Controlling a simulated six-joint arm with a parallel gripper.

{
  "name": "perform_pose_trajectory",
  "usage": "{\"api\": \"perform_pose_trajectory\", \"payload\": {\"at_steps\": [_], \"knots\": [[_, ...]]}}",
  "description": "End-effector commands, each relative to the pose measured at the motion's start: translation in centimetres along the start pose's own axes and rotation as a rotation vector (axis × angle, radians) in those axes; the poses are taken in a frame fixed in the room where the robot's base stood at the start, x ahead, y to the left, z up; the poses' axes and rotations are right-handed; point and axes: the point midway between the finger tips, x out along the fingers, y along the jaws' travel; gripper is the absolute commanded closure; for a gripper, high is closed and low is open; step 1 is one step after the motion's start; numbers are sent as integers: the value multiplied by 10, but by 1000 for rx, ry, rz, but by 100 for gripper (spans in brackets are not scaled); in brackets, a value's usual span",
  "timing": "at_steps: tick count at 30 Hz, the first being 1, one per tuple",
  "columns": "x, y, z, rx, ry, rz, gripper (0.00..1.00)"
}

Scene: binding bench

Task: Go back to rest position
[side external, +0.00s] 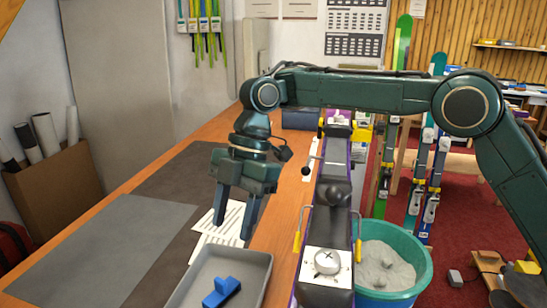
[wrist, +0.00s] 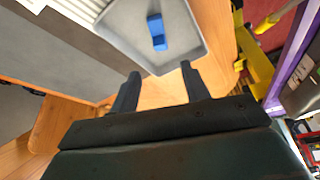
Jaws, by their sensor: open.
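My gripper (side external: 232,226) hangs from the dark green arm over the wooden bench, fingers pointing down. Its two fingers are apart with nothing between them. It is above white printed sheets and behind a grey tray (side external: 262,268) in the side view. A blue block-like piece (side external: 222,292) lies in the tray. In the wrist view, my gripper (wrist: 157,72) shows its two fingers spread, with the tray (wrist: 188,60) and the blue piece (wrist: 156,30) beyond them, clear of the fingers. The near end of the tray is cut off in the side view.
A ski with a binding (side external: 327,262) stands in a purple-edged holder right of the gripper. A teal tub (side external: 425,262) of grey material is beside it. Dark mats (side external: 80,245) cover the bench's left. Printed sheets (side external: 205,240) lie under the gripper. Skis stand behind.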

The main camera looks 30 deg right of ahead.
Motion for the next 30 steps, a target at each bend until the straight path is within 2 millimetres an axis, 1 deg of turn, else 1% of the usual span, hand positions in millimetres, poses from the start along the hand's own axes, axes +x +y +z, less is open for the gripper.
{"api": "perform_pose_trajectory", "payload": {"at_steps": [8, 11, 14, 20, 24, 30], "knots": [[-4, -2, -2, 20, 4, 6, 54], [-11, -7, -5, 60, 11, 17, 54], [-23, -15, -9, 127, 22, 35, 54], [-55, -39, -20, 320, 60, 89, 54], [-78, -60, -24, 464, 91, 133, 54], [-104, -92, -27, 658, 139, 197, 54]]}}
